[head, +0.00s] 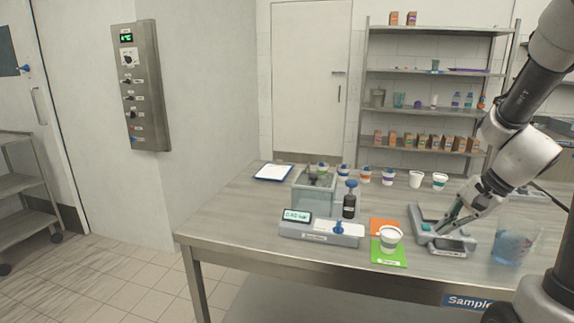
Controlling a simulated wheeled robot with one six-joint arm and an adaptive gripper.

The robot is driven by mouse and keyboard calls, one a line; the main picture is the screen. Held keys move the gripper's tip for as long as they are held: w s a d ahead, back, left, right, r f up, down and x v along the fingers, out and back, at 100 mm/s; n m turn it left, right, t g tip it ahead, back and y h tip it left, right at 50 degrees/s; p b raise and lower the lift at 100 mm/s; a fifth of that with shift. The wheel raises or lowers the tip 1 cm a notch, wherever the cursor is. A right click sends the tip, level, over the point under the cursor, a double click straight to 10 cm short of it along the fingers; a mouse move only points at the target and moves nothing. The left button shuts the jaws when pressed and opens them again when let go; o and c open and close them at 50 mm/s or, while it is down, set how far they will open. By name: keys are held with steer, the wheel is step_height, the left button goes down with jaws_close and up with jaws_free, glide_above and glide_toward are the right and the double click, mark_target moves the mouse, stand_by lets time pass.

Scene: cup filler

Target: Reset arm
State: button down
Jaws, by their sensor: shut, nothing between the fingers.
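My arm (518,155) reaches down from the upper right of the head view. My gripper (440,229) is shut and empty. It points down and left, low over a grey device (462,236) on the right part of the table. I cannot tell whether the fingertips touch the device.
The table (240,215) also holds a filler machine with a display (297,216), a dark bottle (349,205), a clear beaker (513,244), a clipboard (273,172) and several cups at the back. The table's left front is clear. A shelf (425,70) stands behind.

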steer(key=s+a+r+n+h, duration=0.1)
steer(key=s+r+n+h, duration=0.1)
steer(key=s+r+n, duration=0.4)
steer(key=s+a+r+n+t+h, duration=0.1)
steer(key=s+a+r+n+h, duration=0.1)
steer(key=s+r+n, duration=0.4)
steer(key=s, duration=0.4)
steer(key=shift+s+a+r+h, duration=0.2)
steer(key=shift+s+h, duration=0.1)
steer(key=shift+s, duration=0.05)
